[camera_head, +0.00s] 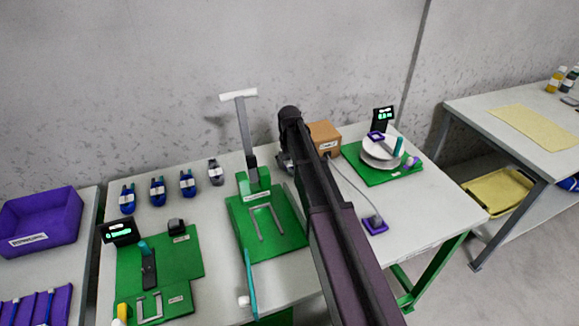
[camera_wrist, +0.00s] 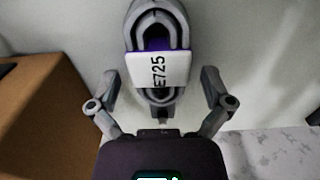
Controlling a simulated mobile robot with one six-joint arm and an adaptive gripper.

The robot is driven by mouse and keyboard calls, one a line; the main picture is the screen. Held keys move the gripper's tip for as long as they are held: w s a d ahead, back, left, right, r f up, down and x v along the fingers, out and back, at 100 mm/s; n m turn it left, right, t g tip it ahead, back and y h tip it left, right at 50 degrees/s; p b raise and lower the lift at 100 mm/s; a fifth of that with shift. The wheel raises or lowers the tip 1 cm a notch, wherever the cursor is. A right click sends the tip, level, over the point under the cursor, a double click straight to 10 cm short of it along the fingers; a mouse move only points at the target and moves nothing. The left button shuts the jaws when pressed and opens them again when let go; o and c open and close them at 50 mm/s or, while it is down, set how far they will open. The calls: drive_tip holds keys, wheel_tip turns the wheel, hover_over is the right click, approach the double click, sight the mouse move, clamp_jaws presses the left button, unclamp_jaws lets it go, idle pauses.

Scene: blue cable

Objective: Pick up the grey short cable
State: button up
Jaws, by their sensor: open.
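The fingers are apart, one on each side, with a visible gap to the cable. In the head view my gripper (camera_head: 284,161) is low beside the brown box, mostly hidden by my arm, which also hides the cable there. Another grey coil (camera_head: 215,173) stands at the right end of a row of blue coiled cables (camera_head: 157,191).
The brown box (camera_head: 325,136) is close beside my gripper, at the left in the wrist view (camera_wrist: 45,110). A green fixture (camera_head: 262,225) with a tall grey post (camera_head: 243,130) stands left of my arm. A green board (camera_head: 350,152) bears a white round scale (camera_head: 382,152) at right.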

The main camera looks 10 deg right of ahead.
sight(290, 161)
idle(0.4)
drive_tip(key=c, duration=1.2)
drive_tip(key=shift+r, duration=0.2)
wheel_tip(290, 161, up, 10)
drive_tip(key=p, duration=1)
drive_tip(key=shift+f, duration=0.2)
drive_tip(key=shift+s, duration=0.15)
